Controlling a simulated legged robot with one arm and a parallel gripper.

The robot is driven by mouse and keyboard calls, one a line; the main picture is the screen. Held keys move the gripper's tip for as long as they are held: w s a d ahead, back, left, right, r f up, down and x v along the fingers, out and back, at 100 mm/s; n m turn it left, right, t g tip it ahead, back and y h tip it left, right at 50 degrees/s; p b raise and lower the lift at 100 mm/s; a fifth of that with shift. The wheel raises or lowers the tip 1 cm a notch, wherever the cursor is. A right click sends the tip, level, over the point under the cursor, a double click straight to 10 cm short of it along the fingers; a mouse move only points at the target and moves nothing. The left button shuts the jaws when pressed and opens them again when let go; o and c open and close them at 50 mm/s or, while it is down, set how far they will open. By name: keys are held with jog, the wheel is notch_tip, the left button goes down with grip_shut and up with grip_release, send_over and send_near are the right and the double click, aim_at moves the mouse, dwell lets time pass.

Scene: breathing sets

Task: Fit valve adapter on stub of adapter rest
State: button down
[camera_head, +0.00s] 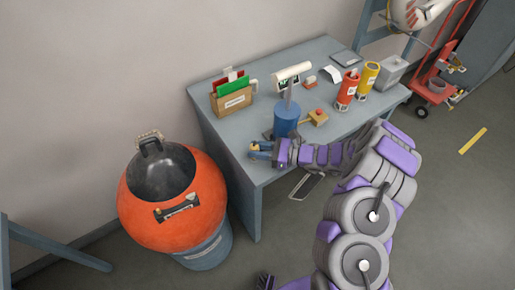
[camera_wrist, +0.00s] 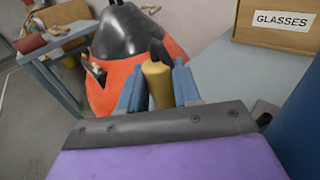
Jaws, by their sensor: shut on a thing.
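My gripper (camera_wrist: 158,88) is shut on a yellow-brass piece with a dark tip (camera_wrist: 156,72), which I take for the valve adapter. It stands up between the two blue-grey fingers. In the head view my gripper (camera_head: 257,150) is at the desk's left front edge, left of the blue cylinder, and the piece is small there. A tan block (camera_head: 319,117) with a red top and a short peg on its left lies right of the blue cylinder (camera_head: 286,120). I cannot tell for certain which thing is the adapter rest; no stub shows clearly.
The grey desk (camera_head: 232,133) carries a box labelled GLASSES (camera_wrist: 280,24), a red canister (camera_head: 347,88), a yellow canister (camera_head: 367,78) and a grey box (camera_head: 391,71). A large orange-rimmed bin (camera_head: 205,213) stands left of the desk. Free desktop lies along the left side.

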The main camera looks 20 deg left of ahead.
jog(key=shift+f+b, duration=0.4)
jog(key=shift+f, duration=0.35)
jog(key=c, duration=0.7)
grip_release()
jog(key=d+p, duration=0.1)
jog(key=d, duration=0.4)
jog(key=w+d+p, duration=0.1)
jog(key=d, duration=0.5)
jog(key=d+p, duration=0.1)
jog(key=d, duration=0.5)
jog(key=shift+w+d+r, duration=0.2)
jog(key=shift+w+r, duration=0.05)
jog(key=shift+r, duration=0.1)
